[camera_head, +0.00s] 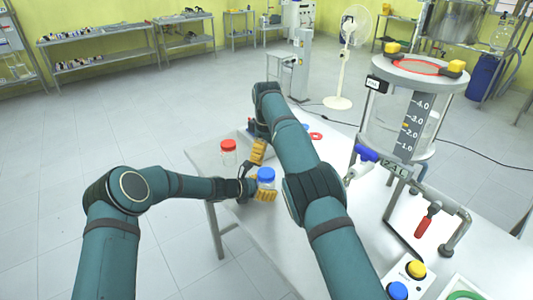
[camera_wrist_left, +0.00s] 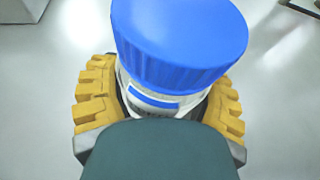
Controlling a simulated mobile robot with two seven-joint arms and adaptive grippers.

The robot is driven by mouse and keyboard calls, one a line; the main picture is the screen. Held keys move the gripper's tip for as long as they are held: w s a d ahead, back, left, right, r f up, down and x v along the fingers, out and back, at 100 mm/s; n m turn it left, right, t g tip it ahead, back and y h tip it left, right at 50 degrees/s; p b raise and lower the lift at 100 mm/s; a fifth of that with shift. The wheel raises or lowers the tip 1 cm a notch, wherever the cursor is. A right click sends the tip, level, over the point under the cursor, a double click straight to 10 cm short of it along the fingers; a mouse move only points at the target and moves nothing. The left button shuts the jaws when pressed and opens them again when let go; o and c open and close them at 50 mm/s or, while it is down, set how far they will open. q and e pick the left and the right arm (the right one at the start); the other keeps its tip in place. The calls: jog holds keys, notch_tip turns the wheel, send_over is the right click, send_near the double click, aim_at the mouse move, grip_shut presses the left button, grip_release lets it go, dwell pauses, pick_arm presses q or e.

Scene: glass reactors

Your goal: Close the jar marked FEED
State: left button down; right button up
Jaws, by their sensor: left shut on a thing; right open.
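A jar with a blue lid (camera_head: 266,174) is held in my left gripper (camera_head: 263,193) near the table's left edge. In the left wrist view the blue lid (camera_wrist_left: 180,40) sits on top of the white-labelled jar (camera_wrist_left: 160,102), with a yellow finger on each side of the body. The label lettering is mostly hidden, so I cannot tell if it reads FEED. Another jar with a red lid (camera_head: 228,146) stands on the table at the left. My right gripper (camera_head: 258,151) is open, just behind the blue-lidded jar and right of the red-lidded one.
The white table (camera_head: 290,235) holds a large glass vessel (camera_head: 390,125) at the right, with a valve and red-handled fitting (camera_head: 423,226). A small red ring (camera_head: 316,136) lies behind my right arm. A button box (camera_head: 410,275) is at front right. My right arm crosses the table's middle.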

aim_at(266, 172)
jog(key=shift+f, duration=0.15)
jog(key=shift+f, duration=3.9)
jog(key=c, duration=1.3)
jog(key=o, duration=1.3)
